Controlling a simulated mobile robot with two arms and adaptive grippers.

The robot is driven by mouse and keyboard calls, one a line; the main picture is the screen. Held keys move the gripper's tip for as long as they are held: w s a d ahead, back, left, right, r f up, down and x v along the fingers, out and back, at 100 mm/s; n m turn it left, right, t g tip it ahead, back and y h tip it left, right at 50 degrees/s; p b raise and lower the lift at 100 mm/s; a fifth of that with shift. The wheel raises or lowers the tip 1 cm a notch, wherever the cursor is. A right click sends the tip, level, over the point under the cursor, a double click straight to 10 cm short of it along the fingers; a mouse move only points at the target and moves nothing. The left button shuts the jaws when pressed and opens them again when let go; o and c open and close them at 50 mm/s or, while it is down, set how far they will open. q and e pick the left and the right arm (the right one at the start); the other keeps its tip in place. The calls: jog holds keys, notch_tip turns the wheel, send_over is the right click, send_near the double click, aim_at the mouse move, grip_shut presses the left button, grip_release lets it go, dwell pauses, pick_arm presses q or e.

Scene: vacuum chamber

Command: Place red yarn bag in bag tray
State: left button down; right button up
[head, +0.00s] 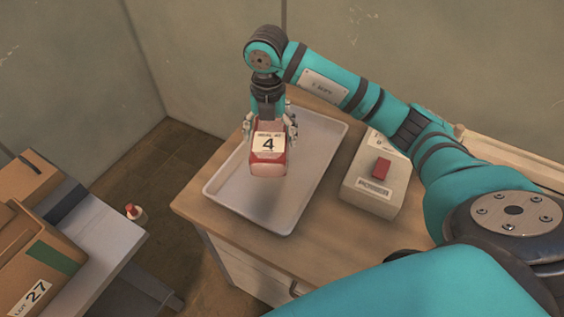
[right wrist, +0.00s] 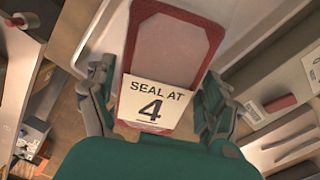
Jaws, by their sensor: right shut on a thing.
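The red yarn bag (head: 268,170) is red-edged with a pale middle and a label reading "4". It also shows in the right wrist view (right wrist: 170,48), where its label reads "SEAL AT 4". My right gripper (head: 270,131) is shut on the bag, with fingers on both sides of it. It holds the bag over the white bag tray (head: 312,142), which lies on a wooden-topped cabinet. A shadow falls on the tray below the bag. The bag appears above the tray floor, but the exact gap is hard to tell. My left gripper is not in view.
A pale box with a red switch (head: 382,167) stands right of the tray on the cabinet top (head: 330,215). Cardboard boxes (head: 35,255) sit on a grey table at the left. The rest of the tray looks empty.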

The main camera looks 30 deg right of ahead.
jog(key=m, duration=0.3)
jog(key=w+d+m, duration=0.1)
jog(key=m, duration=0.1)
jog(key=shift+w+m, duration=0.1)
jog(key=shift+m, duration=0.2)
jog(key=m, duration=0.3)
jog(key=shift+w+d, duration=0.25)
jog(key=shift+w, duration=0.1)
jog(key=shift+f+m, duration=0.1)
jog(key=shift+m, duration=0.3)
notch_tip(320, 180, down, 9)
jog(key=p, duration=0.2)
jog(key=shift+p, duration=0.35)
jog(key=shift+f, duration=0.35)
jog(key=shift+d, duration=0.1)
jog(key=shift+f, duration=0.1)
jog(key=shift+f, duration=0.15)
jog(key=o, duration=1.4)
